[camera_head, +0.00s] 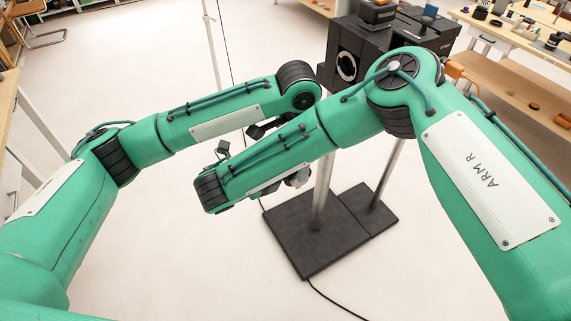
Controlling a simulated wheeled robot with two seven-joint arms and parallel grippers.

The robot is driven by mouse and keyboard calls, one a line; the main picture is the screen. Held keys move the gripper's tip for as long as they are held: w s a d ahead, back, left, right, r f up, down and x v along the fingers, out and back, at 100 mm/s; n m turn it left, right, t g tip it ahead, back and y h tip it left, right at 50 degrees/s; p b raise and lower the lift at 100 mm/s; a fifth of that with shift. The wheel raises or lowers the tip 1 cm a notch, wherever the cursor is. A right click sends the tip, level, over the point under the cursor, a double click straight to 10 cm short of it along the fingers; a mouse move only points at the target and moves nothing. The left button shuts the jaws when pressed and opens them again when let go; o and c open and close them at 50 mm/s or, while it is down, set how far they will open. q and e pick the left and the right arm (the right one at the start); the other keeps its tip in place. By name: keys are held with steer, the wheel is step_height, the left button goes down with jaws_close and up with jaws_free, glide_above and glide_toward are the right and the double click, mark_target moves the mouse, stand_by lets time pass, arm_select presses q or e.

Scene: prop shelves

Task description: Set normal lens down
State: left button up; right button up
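I cannot pick out the normal lens with certainty. My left arm reaches in from the left and ends near the upper middle. Dark gripper-like parts (262,129) show just below its end, partly behind my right forearm; which arm they belong to is unclear. My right arm crosses in from the right, and its end lies left of the middle. A small grey part (298,178) shows under the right forearm; I cannot tell if it is a gripper part or a held thing. The fingertips of both grippers are hidden or too unclear to read.
A black box-shaped camera (347,66) with a round pale-ringed opening stands on metal poles over a dark base plate (300,238). A wooden table (484,35) at upper right bears several small dark items. A lower shelf (515,84) holds orange pieces. Open floor lies left and behind.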

steer(key=c, duration=0.7)
arm_select(q)
steer(key=o, duration=1.3)
arm_select(e)
steer(key=shift+r, duration=0.1)
steer(key=shift+c, duration=0.6)
